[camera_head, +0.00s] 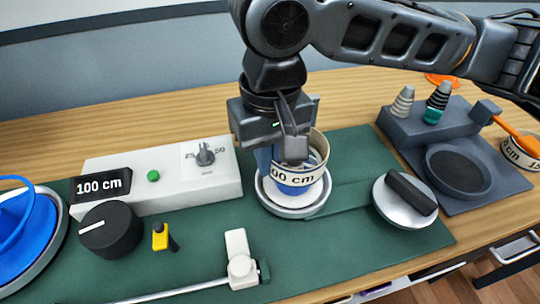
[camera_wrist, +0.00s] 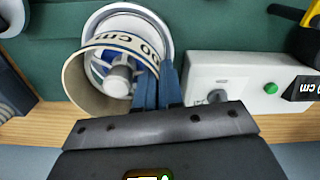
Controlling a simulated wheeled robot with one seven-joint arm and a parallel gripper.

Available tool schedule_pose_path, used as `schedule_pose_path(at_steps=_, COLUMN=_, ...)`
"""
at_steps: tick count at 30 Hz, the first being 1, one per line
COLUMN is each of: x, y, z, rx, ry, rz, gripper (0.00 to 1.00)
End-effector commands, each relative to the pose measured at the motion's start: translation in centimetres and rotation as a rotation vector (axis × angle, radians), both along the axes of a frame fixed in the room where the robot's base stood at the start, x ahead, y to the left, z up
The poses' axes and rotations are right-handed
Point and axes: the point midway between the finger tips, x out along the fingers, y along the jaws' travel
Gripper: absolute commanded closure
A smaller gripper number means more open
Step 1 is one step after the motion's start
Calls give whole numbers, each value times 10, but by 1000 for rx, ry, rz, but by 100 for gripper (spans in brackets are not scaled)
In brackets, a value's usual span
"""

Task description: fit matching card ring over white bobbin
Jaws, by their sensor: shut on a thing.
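My gripper (camera_head: 282,160) is shut on the wall of a cream card ring (camera_head: 308,172), whose visible print ends in "00 cm". In the wrist view the blue fingers (camera_wrist: 158,86) pinch the ring (camera_wrist: 84,84) at its right side. The ring is at the white bobbin, whose pale hub (camera_wrist: 118,82) shows through its opening with blue wound material. In the head view, blue shows below the ring's lower edge. I cannot tell how far down around the bobbin the ring sits. A round white dish (camera_head: 290,211) lies beneath; it also shows in the wrist view (camera_wrist: 158,22).
A white box (camera_head: 195,180) with a dial and green button stands left, beside a display (camera_head: 101,185) reading "100 cm". A metal disc with a black handle (camera_head: 408,195) is right. Another card ring (camera_head: 518,153) lies far right. A white clamp (camera_head: 240,258) sits in front.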

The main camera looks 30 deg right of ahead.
Motion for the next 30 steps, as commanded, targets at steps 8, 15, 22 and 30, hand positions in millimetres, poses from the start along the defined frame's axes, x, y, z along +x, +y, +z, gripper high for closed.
schedule_pose_path(at_steps=8, x=-4, y=0, z=-26, rx=-9, ry=28, rz=-3, gripper=100)
schedule_pose_path(at_steps=15, x=-4, y=0, z=-27, rx=-8, ry=27, rz=-3, gripper=100)
schedule_pose_path(at_steps=22, x=-5, y=-1, z=-27, rx=-8, ry=29, rz=-3, gripper=100)
schedule_pose_path(at_steps=30, x=-6, y=-1, z=-28, rx=-10, ry=31, rz=-4, gripper=100)
